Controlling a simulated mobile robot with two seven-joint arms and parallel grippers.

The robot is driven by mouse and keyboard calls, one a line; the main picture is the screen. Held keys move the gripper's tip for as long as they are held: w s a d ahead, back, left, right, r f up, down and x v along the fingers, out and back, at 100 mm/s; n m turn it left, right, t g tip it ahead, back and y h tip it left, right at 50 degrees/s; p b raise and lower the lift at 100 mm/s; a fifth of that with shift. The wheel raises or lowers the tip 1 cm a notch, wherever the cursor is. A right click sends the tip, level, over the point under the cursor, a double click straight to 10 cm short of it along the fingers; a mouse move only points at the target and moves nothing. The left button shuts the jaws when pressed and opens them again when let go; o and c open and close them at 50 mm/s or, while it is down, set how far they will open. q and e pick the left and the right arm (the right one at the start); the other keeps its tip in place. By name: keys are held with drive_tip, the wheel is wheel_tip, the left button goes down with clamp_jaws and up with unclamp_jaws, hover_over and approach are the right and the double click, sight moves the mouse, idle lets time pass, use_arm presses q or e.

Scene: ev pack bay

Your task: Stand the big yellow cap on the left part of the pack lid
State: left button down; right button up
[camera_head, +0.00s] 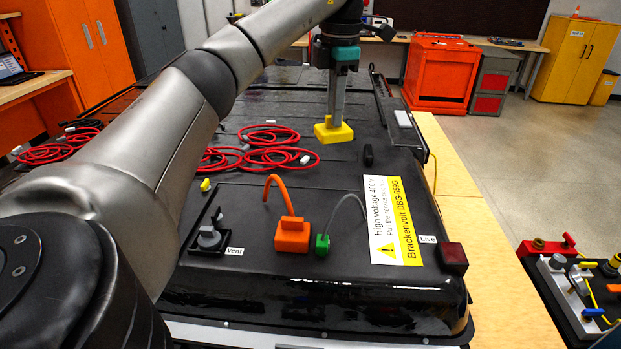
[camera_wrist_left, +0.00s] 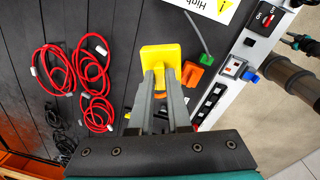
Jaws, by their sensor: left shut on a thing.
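The big yellow cap (camera_head: 333,132) is between the fingers of my left gripper (camera_head: 336,118), over the far right part of the dark pack lid (camera_head: 345,185). The gripper points down and is shut on the cap's upper part. The cap looks upright and low over the lid; I cannot tell whether it touches. In the left wrist view the cap (camera_wrist_left: 160,56) sits at the tips of the gripper fingers (camera_wrist_left: 160,78). The left part of the lid is partly hidden behind my left arm in the head view. My right gripper does not show.
Red cables (camera_head: 262,150) lie left of the cap. An orange connector (camera_head: 292,235), a green connector (camera_head: 322,244), a vent fitting (camera_head: 209,237) and a warning label (camera_head: 395,225) are nearer. A small black piece (camera_head: 368,155) lies close right of the cap.

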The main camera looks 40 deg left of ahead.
sight(333, 129)
use_arm(q)
drive_tip(key=f, duration=0.2)
drive_tip(key=f+b, duration=0.1)
drive_tip(key=f, duration=0.3)
drive_tip(key=shift+s+d+f+b, duration=0.15)
drive_tip(key=shift+s+f+b, duration=0.15)
drive_tip(key=shift+f+b, duration=0.05)
drive_tip(key=shift+w+f, duration=0.1)
drive_tip(key=shift+f, duration=6)
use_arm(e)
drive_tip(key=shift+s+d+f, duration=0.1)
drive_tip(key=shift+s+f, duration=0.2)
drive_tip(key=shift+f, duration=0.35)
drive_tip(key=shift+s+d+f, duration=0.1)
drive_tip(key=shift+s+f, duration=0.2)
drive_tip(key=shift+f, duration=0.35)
use_arm(q)
drive_tip(key=shift+f, duration=0.1)
drive_tip(key=c, duration=1)
unclamp_jaws()
drive_tip(key=shift+o, duration=0.7)
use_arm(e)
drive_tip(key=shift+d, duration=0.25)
use_arm(q)
drive_tip(key=r, duration=1.2)
drive_tip(key=shift+d+r, duration=0.15)
drive_tip(key=shift+d, duration=0.25)
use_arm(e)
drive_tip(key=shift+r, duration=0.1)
